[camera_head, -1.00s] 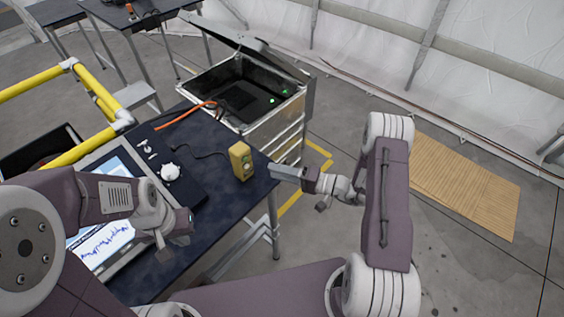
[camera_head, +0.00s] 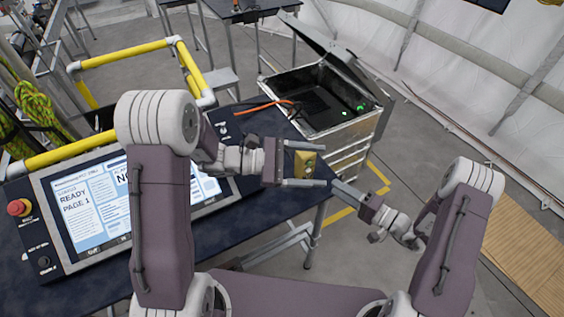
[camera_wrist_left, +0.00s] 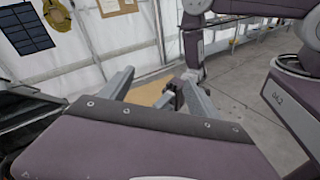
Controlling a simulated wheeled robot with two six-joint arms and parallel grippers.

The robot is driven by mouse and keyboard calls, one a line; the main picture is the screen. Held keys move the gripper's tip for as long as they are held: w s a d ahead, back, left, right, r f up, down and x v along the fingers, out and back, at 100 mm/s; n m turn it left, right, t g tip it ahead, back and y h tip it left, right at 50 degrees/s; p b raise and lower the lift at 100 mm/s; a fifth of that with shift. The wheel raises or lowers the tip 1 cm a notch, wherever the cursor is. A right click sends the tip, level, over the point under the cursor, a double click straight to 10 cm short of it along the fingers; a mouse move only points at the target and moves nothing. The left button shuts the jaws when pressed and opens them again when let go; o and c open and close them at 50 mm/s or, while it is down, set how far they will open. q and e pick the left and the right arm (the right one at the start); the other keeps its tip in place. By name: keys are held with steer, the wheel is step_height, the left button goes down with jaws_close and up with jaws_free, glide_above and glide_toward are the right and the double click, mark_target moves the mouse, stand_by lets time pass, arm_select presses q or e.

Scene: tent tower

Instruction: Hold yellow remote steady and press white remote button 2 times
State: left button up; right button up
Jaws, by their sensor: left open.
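The yellow remote (camera_head: 305,160) stands near the right edge of the dark table in the head view. Small round buttons show on its face, but their colours are hard to tell. My left gripper (camera_head: 303,163) is open, with one finger on the far side of the remote and one on the near side. I cannot tell whether either finger touches it. My right gripper (camera_head: 342,188) is just right of and below the remote, apart from it, its tip pointing towards it. Its fingers are seen too edge-on to judge. In the left wrist view the left fingers (camera_wrist_left: 160,90) show spread; the remote is not clearly visible.
A control panel with a lit screen (camera_head: 85,208) and a red knob (camera_head: 19,207) covers the table's left. Yellow rails (camera_head: 120,54) stand behind it. An open metal case (camera_head: 345,130) with green lights stands behind the remote. An orange cable (camera_head: 262,106) runs there.

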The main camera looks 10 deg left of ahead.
arm_select(q)
steer(key=w+a+f+n+t, duration=0.2)
steer(key=w+a+n+t, duration=0.15)
steer(key=w, duration=0.25)
steer(key=n+t+y, duration=0.2)
steer(key=n+t, duration=0.3)
steer(key=n, duration=0.1)
glide_toward(299, 155)
steer(key=x, duration=1.3)
steer(key=shift+w+a+f, duration=0.1)
steer(key=shift+a+f, duration=0.05)
jaws_close()
arm_select(e)
jaws_close()
